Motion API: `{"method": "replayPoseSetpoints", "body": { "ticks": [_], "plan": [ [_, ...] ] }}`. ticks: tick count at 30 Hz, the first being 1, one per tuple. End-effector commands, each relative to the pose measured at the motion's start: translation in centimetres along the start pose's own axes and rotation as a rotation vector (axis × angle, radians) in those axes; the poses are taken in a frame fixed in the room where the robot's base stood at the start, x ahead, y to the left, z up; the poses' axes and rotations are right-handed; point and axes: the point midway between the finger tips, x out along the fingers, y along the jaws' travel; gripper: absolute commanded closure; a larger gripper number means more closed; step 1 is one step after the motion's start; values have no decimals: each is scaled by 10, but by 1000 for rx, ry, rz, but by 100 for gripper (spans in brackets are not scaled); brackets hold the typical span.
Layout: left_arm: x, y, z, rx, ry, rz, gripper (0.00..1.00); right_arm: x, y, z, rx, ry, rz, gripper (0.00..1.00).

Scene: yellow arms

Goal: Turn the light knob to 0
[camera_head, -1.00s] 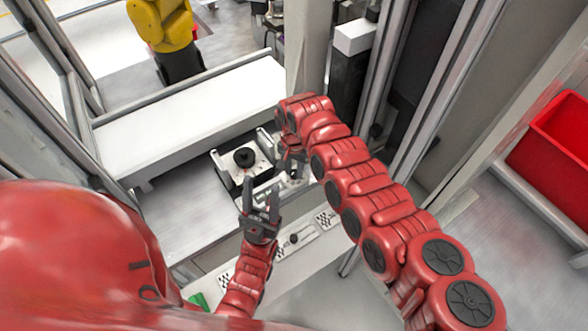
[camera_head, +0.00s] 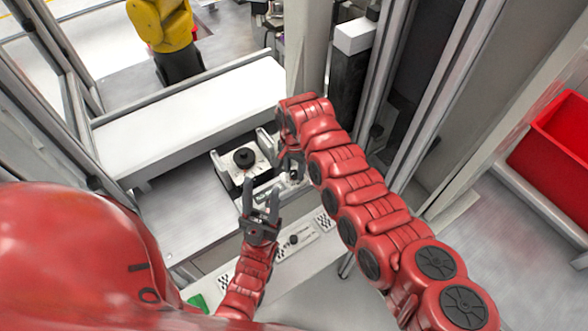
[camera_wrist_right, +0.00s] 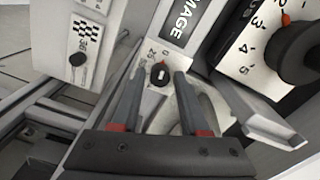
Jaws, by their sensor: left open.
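In the right wrist view a small black knob (camera_wrist_right: 161,74) with a white pointer line sits on a pale plate, with a 0 and other marks beside it. My right gripper (camera_wrist_right: 157,76) is open, its two fingers on either side of the knob in the picture; I cannot tell whether they touch it. No label reading "light" can be read. In the head view my right gripper (camera_head: 291,167) is mostly hidden by its own red arm. My left gripper (camera_head: 262,187) is open and empty, below the large black dial (camera_head: 244,158).
The large numbered dial (camera_wrist_right: 297,55) is at the upper right of the right wrist view. A white beam (camera_head: 190,120) lies behind the fixture. A red bin (camera_head: 555,140) is far right.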

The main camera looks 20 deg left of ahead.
Motion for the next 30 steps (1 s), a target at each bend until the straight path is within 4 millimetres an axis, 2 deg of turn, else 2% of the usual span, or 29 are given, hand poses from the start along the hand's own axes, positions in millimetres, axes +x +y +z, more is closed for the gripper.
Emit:
{"method": "replayPoseSetpoints", "body": {
  "ticks": [1,2,11,15,20,27,30],
  "plan": [
    [0,0,0,0,0,0,50,0,0,0,0,0,0,44],
    [0,0,0,0,0,0,50,0,0,0,0,0,0,39],
    [0,0,0,0,0,0,50,0,0,0,-1,-1,0,39],
    [-4,0,1,0,0,0,50,-8,0,0,-1,0,0,39],
    [-13,1,2,0,0,0,50,-30,-1,0,-1,1,-5,39],
    [-32,2,5,0,0,0,50,-84,-1,-2,0,6,-6,39],
    [-30,2,5,0,0,0,50,-104,0,-2,0,1,-1,39]
  ]
}}
